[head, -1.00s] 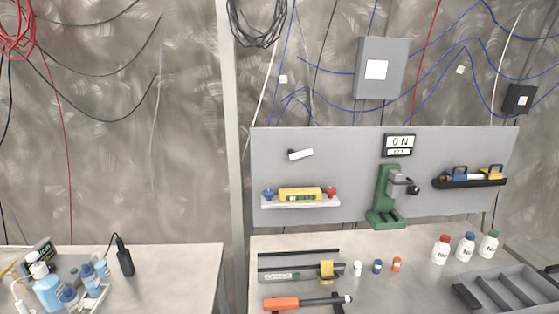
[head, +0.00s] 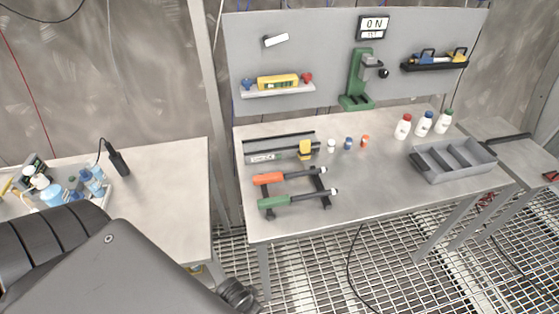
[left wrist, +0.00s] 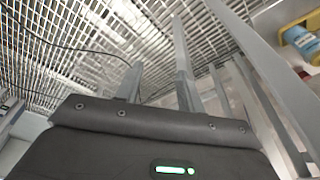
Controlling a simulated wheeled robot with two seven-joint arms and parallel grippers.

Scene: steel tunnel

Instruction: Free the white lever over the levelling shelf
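The white lever (head: 276,40) is a short white bar tilted slightly on the grey back panel, above the levelling shelf (head: 300,89). The white shelf carries a yellow spirit level (head: 265,83) between a blue knob (head: 249,85) and a red knob (head: 307,77). Nothing touches the lever. My left arm fills the lower left of the head view, well below and left of the lever; its gripper is outside that view. In the left wrist view my left gripper (left wrist: 160,78) appears open and empty, its grey fingers apart above the dark palm. My right gripper is in neither view.
The workbench (head: 370,190) holds orange and green handled tools, small bottles and a grey divided tray (head: 455,172). A green press (head: 354,85) and a black rack (head: 435,64) are at the panel. A left table (head: 165,165) and bench posts stand near my left arm.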

